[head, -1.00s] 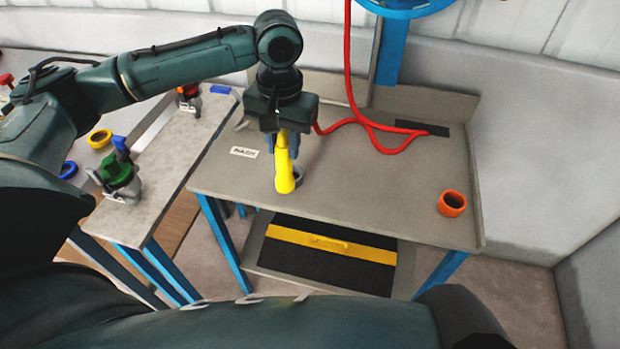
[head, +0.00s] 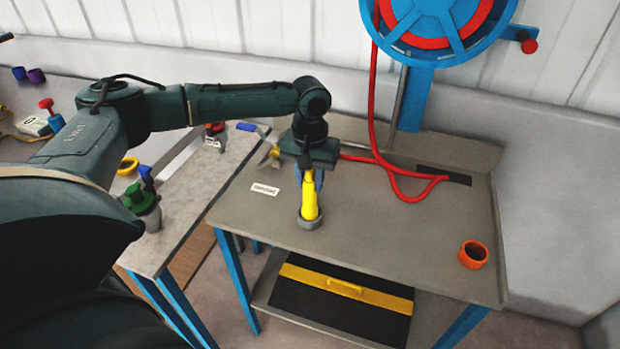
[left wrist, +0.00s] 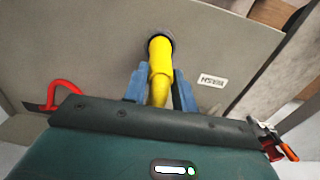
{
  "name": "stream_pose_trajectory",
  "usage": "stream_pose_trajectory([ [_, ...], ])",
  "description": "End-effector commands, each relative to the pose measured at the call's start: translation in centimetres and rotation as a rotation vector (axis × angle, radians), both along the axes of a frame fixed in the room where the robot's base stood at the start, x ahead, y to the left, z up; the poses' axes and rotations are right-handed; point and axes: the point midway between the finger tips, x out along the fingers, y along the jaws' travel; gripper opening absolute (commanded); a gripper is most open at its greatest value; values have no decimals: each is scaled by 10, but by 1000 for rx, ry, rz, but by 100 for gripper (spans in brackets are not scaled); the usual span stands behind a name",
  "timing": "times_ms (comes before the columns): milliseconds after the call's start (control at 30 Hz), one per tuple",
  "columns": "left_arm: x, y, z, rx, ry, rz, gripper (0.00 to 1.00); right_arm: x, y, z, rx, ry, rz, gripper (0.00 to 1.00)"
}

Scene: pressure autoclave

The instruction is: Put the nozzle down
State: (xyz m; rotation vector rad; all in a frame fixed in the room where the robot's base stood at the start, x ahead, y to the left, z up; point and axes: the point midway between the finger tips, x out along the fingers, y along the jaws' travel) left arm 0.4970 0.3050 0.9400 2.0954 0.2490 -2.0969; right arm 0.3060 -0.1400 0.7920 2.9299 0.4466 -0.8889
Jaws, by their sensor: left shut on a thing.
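The nozzle (head: 309,198) is a yellow tapered piece with a grey end, over the grey bench top (head: 400,245) near its front left. My left gripper (head: 308,178) is shut on its upper part from above. In the left wrist view the nozzle (left wrist: 160,60) lies between the blue fingers of my left gripper (left wrist: 160,84), its grey end pointing away from the gripper. I cannot tell whether that end touches the bench. A red hose (head: 357,158) runs behind the gripper. My right gripper does not show.
An orange ring (head: 473,254) sits at the bench's right front. A labelled plate (head: 265,189) lies left of the nozzle. A blue and red hose reel (head: 437,20) stands behind the bench. A side table (head: 180,215) at left bears a green-topped fitting (head: 141,200). The bench's right middle is clear.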

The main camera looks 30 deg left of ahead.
Motion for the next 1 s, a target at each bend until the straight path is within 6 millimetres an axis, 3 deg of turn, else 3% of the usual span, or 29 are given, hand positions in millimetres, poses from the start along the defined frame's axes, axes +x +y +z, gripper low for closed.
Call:
stream_pose_trajectory([
  [367,0,0,-4,-1,0,0,0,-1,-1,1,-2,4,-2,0],
  [400,0,0,-4,-1,0,0,29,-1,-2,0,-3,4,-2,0],
  [600,0,0,-4,-1,-1,0,46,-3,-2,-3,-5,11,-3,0],
  [1000,1,0,4,0,-3,-1,49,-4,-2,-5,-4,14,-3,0],
])
